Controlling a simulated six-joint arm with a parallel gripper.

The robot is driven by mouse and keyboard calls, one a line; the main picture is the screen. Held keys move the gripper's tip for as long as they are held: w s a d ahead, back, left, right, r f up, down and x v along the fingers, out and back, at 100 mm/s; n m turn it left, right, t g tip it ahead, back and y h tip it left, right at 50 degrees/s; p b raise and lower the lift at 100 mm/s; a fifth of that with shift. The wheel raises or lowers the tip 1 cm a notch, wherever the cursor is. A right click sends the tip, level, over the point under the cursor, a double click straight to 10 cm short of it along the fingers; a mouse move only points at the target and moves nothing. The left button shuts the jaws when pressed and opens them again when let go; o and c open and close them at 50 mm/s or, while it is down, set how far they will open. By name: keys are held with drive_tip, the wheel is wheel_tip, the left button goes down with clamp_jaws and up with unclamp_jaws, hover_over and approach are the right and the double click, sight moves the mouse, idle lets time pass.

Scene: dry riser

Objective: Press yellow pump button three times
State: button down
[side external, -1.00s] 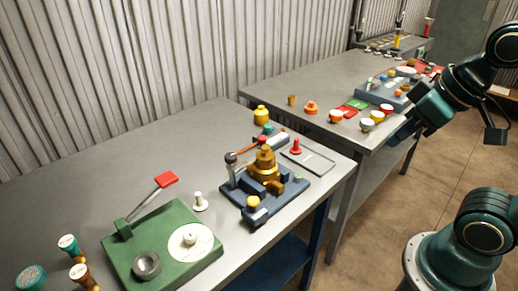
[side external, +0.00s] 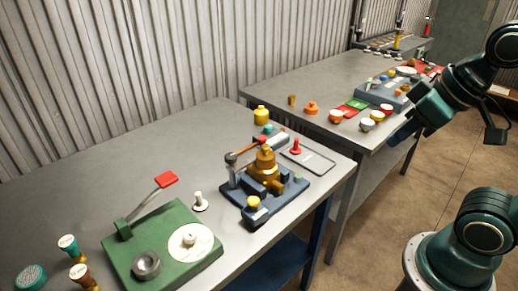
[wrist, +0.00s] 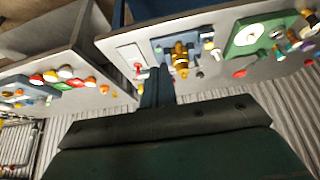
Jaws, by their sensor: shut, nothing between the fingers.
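The yellow button (side external: 253,203) sits on a dark block at the front corner of a blue pump base (side external: 233,205), which carries a brass body (side external: 265,165). In the wrist view the yellow button (wrist: 208,40) shows small, near the brass body (wrist: 180,60). My gripper (wrist: 157,82) is shut and empty, its dark blue fingers pointing toward the benches. In the side view my gripper (side external: 400,133) is by the far bench's front edge, well away from the button and touching nothing that I can see.
A green device (side external: 165,245) with a red-tipped lever (side external: 167,180) stands left of the pump. A red plunger (side external: 296,147) stands on a grey plate to its right. The far bench (side external: 290,85) holds several coloured buttons and a grey panel. A gap separates the two benches.

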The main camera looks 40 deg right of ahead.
drive_tip(key=shift+w, duration=0.15)
drive_tip(key=n+g+y, duration=0.2)
drive_tip(key=n+y, duration=0.2)
drive_tip(key=y, duration=0.4)
hover_over(253, 204)
drive_tip(key=d, duration=0.2)
wheel_tip(253, 204, down, 9)
drive_tip(key=shift+w+r, duration=0.15)
drive_tip(key=shift+r, duration=0.05)
drive_tip(key=shift+f, duration=0.1)
drive_tip(key=shift+f, duration=4.35)
